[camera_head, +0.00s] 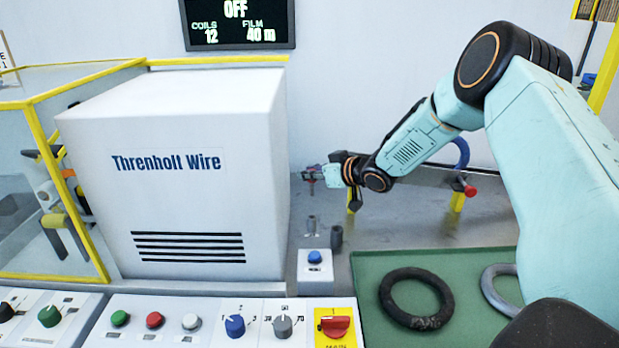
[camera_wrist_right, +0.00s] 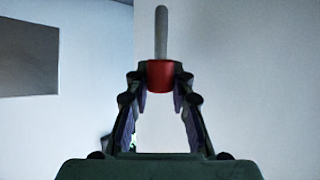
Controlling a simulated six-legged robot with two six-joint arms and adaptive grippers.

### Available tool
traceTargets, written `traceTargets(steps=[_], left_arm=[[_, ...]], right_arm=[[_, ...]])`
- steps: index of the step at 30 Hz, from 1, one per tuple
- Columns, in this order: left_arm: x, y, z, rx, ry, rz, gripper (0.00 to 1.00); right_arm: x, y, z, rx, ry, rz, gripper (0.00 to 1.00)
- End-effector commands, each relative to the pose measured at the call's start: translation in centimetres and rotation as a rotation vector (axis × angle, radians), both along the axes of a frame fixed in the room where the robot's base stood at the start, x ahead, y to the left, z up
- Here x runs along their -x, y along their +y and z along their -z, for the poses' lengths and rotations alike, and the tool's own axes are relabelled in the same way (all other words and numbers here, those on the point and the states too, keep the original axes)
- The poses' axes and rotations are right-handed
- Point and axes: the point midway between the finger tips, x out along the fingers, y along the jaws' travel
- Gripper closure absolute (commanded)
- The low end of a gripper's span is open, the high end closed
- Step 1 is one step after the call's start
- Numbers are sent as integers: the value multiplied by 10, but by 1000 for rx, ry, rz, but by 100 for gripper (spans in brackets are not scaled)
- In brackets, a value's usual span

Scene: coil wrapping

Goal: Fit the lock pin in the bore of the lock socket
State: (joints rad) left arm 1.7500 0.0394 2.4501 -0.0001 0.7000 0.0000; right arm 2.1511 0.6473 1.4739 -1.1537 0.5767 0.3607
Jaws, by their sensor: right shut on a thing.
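The lock pin shows in the right wrist view as a grey shaft (camera_wrist_right: 161,35) with a red collar (camera_wrist_right: 161,74). My right gripper (camera_wrist_right: 161,76) is shut on the red collar, and the shaft sticks out beyond the fingertips. A darker cylinder (camera_head: 336,237) stands close by. My left gripper is not in view.
The white Threnholt Wire cabinet (camera_head: 190,190) stands close left of the gripper. A blue button box (camera_head: 315,262) is in front of the cylinders. A green mat (camera_head: 460,320) holds a black ring (camera_head: 388,300) and a grey ring (camera_head: 490,289). A control panel (camera_head: 180,305) runs along the front.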

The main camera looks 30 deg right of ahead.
Motion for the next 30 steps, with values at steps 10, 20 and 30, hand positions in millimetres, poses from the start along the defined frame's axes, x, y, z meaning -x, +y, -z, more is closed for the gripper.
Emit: traceTargets(steps=[10, 20, 30], left_arm=[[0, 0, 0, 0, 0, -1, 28], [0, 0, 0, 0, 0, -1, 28], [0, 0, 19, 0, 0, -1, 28]], right_arm=[[1, -4, 0, -10, 5, 12, 100], [0, -4, 8, -11, 6, 13, 100], [0, -3, 37, -10, 5, 10, 100]])
